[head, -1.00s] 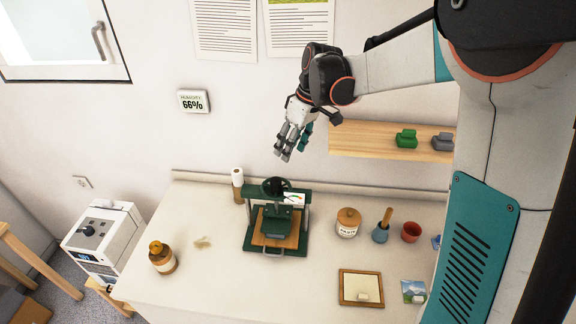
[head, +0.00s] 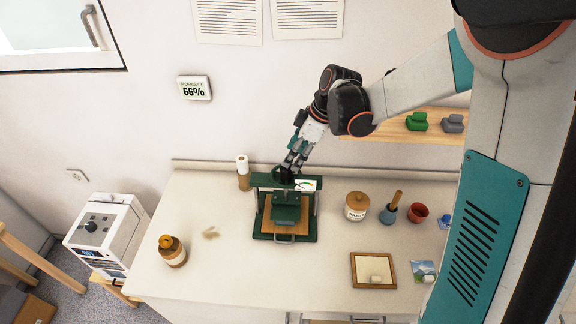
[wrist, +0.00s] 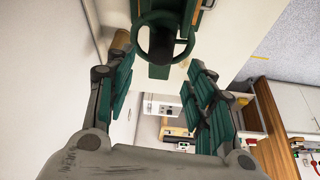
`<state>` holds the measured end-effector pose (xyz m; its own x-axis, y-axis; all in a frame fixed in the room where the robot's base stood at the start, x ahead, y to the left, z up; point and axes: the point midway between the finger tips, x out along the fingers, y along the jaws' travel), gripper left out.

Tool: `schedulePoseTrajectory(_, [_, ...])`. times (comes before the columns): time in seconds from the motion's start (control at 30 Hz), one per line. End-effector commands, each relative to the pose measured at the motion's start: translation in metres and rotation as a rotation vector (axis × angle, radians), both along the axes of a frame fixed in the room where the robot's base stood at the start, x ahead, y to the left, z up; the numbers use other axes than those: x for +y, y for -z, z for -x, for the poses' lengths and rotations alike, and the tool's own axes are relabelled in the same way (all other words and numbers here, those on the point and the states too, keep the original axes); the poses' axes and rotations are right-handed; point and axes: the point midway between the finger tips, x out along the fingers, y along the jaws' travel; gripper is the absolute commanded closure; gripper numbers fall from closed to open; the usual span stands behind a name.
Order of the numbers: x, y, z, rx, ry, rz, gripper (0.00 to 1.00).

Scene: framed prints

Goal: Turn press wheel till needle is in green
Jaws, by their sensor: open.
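The green press (head: 289,210) stands on the white counter, with a wooden board in its base. Its dark wheel (wrist: 161,41) shows at the top centre of the wrist view, a ring with a dark hub. In the head view my gripper mostly covers the wheel. The gauge card (head: 306,185) sits at the press's top right, with a coloured arc; its needle is too small to read. My gripper (head: 292,166) is just above the wheel, pointing down. In the wrist view my gripper (wrist: 163,85) has its fingers spread wide, with nothing between them. I cannot tell whether a fingertip touches the wheel.
A paper roll (head: 243,172) stands close left of the press. A paste jar (head: 357,206), a blue pot (head: 389,213) and a red cup (head: 418,214) stand to its right. A wall shelf (head: 385,127) is right of my gripper. The counter's front middle is clear.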

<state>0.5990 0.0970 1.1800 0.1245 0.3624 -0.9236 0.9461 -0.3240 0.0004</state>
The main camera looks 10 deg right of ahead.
Motion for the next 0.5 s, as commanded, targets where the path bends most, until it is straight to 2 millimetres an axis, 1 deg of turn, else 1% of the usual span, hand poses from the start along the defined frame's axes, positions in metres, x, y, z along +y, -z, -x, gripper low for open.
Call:
schedulePoseTrajectory(0.03, [0.004,0.011,-0.002,0.0,-0.001,0.0,0.51])
schedulePoseTrajectory(0.2, [0.014,0.036,-0.005,0.001,-0.001,0.0,0.51])
schedulePoseTrajectory(0.33, [0.019,0.048,-0.006,0.001,0.0,0.0,0.51])
schedulePoseTrajectory(0.5, [0.021,0.054,-0.007,0.002,0.001,0.001,0.51])
